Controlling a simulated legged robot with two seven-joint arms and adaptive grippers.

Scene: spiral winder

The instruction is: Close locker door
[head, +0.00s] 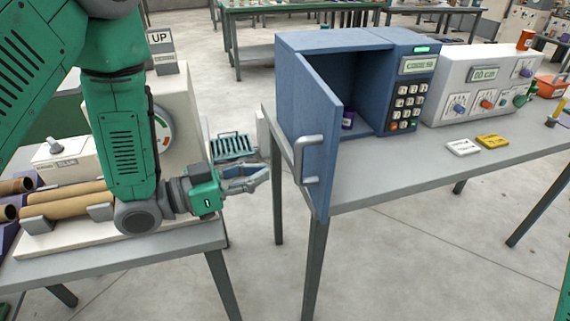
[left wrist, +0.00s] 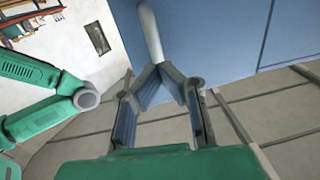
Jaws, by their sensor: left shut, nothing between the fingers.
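The blue locker (head: 335,45) stands on the grey table with its door (head: 316,125) swung open toward me. The door's grey handle (head: 306,160) faces left. My left gripper (head: 264,174) is shut and empty, just left of the handle, with a visible gap in the head view. In the left wrist view, the door (left wrist: 210,40) fills the upper right. The handle (left wrist: 150,32) shows just beyond the tips of my left gripper (left wrist: 155,72); whether they touch there I cannot tell. My right gripper is out of view.
A keypad (head: 408,105) is on the locker's right side, and a purple item (head: 348,120) sits inside. A white control box (head: 480,85), a white block (head: 462,147) and a yellow block (head: 492,141) are farther right. A bench with cardboard tubes (head: 70,200) is at left.

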